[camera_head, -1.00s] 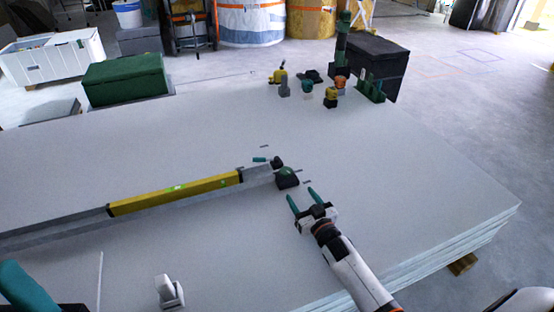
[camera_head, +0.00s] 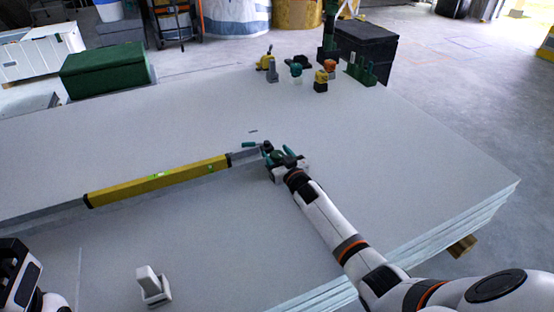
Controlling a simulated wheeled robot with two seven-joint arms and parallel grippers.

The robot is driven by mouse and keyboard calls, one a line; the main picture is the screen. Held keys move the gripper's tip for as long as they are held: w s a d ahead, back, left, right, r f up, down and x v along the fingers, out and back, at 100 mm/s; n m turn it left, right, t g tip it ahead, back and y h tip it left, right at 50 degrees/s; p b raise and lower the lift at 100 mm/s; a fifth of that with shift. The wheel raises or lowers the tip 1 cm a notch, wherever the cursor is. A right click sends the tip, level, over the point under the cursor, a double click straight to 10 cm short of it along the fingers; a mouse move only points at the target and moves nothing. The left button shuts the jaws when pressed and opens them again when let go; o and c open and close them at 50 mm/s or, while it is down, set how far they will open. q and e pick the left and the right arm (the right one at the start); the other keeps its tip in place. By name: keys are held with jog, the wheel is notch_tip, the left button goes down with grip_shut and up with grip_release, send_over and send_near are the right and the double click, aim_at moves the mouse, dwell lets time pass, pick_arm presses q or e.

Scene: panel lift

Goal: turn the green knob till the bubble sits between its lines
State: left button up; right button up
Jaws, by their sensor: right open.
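The yellow spirit level (camera_head: 157,181) lies along a grey rail on the stacked panels. Its green vial (camera_head: 160,175) shows near the middle, but the bubble is too small to make out. The green knob (camera_head: 277,157) is at the right end of the rail, mostly hidden by my right gripper. My right gripper (camera_head: 279,155) is open, its green fingertips reaching to either side of the knob; I cannot tell whether they touch it.
A small white block-like device (camera_head: 152,287) stands on the panel stack (camera_head: 400,190) at the front. Several small coloured tools and a green stand (camera_head: 361,72) are at the back edge. A green box (camera_head: 103,70) and a black box (camera_head: 366,50) stand behind. The right panel area is clear.

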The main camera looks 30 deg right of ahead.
jog(key=shift+w, duration=0.15)
jog(key=shift+c, duration=0.6)
jog(key=c, duration=0.8)
jog(key=shift+y, duration=0.4)
